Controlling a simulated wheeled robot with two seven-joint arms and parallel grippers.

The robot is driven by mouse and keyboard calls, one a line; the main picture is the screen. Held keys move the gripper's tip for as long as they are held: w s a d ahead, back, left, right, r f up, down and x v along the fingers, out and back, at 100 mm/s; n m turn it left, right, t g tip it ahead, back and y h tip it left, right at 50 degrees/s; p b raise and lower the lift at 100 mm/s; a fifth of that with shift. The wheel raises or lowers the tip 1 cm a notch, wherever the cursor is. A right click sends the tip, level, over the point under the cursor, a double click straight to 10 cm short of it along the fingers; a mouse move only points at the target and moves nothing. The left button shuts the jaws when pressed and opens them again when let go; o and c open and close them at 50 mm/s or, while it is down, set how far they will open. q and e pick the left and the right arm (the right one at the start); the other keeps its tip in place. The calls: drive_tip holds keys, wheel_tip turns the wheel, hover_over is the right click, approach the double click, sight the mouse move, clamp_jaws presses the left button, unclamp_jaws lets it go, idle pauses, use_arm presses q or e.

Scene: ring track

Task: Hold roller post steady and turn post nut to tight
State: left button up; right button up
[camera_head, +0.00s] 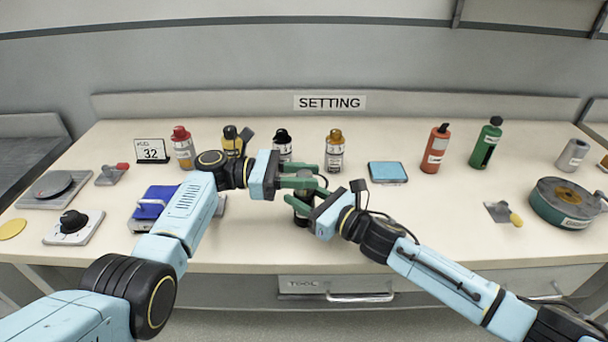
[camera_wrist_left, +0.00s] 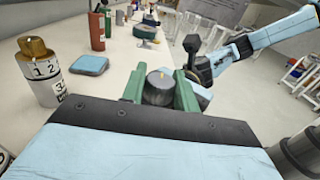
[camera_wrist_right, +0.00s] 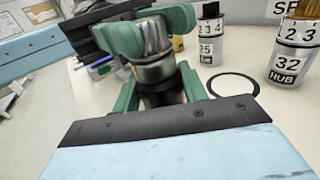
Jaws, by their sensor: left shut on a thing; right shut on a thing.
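The roller post (camera_wrist_right: 160,88) stands upright on the bench, a dark and metallic cylinder. My right gripper (camera_head: 302,208) is shut on its body from the right. The post nut (camera_wrist_left: 158,88) is a grey knurled cap on top of the post, with a small yellow mark on its upper face. My left gripper (camera_head: 308,177) is shut on the nut from the left, just above my right gripper. In the right wrist view, the left gripper's green fingers (camera_wrist_right: 150,36) flank the nut. The green fingers hide much of the post in the head view.
Labelled bottles (camera_head: 334,152) stand behind the grippers, with a blue pad (camera_head: 387,172) right of them. A black ring (camera_wrist_right: 232,88) lies on the bench near the post. A blue block (camera_head: 152,203) and dial box (camera_head: 73,226) are left. The front right bench is fairly clear.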

sight(304, 174)
use_arm(q)
drive_tip(key=shift+w+a+f+m+g, duration=0.2)
drive_tip(key=shift+w+a+m+g, duration=0.15)
drive_tip(key=shift+g, duration=0.25)
drive_tip(key=shift+s+d+r+m+g, duration=0.15)
drive_tip(key=shift+s+d+m+g, duration=0.2)
drive_tip(key=shift+g, duration=0.15)
drive_tip(key=o, duration=1)
drive_tip(key=shift+c, duration=0.2)
drive_tip(key=shift+r, duration=0.15)
drive_tip(key=shift+r, duration=4.95)
